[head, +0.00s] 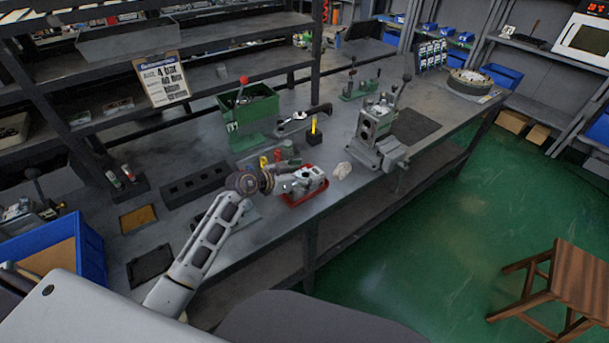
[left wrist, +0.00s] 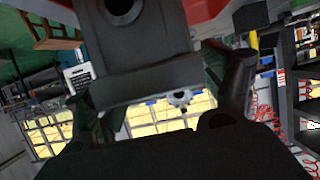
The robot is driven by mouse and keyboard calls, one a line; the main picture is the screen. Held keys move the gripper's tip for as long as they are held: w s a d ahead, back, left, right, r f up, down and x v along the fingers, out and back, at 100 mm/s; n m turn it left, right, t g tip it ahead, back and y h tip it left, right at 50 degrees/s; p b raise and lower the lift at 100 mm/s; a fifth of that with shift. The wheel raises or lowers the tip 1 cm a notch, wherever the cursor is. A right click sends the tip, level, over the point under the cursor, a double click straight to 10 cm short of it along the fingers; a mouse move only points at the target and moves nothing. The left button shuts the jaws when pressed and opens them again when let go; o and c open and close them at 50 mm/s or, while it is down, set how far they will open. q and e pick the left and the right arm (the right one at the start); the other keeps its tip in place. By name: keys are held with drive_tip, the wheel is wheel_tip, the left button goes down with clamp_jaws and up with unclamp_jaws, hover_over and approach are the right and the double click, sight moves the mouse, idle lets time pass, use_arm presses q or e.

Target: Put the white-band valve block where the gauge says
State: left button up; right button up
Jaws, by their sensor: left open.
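My left gripper (head: 287,186) is open, low over the bench at the left edge of a red tray (head: 322,186). A light grey metal part (head: 312,175) lies in that tray, close to the fingertips. In the left wrist view, a dark grey block shape with a round hole (left wrist: 150,50) stands close between the fingers; I cannot tell whether it is a valve block. Small pieces with yellow (head: 263,162) and red (head: 277,156) parts stand just behind the gripper. I cannot make out a white band or a gauge reading. My right gripper is not in view.
A dark slotted rack (head: 195,184) lies left of the gripper. A green bin (head: 254,112) and a printed sign (head: 162,79) are behind. A grey machine with a lever (head: 378,130) stands to the right. A blue bin (head: 80,243) is at the left.

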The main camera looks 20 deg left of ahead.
use_arm(q)
drive_tip(key=shift+s+a+r, duration=0.3)
drive_tip(key=shift+s+a, duration=0.1)
drive_tip(key=shift+s, duration=0.1)
drive_tip(key=v, duration=1)
drive_tip(key=shift+s+a+r+p, duration=0.2)
drive_tip(key=shift+p, duration=0.25)
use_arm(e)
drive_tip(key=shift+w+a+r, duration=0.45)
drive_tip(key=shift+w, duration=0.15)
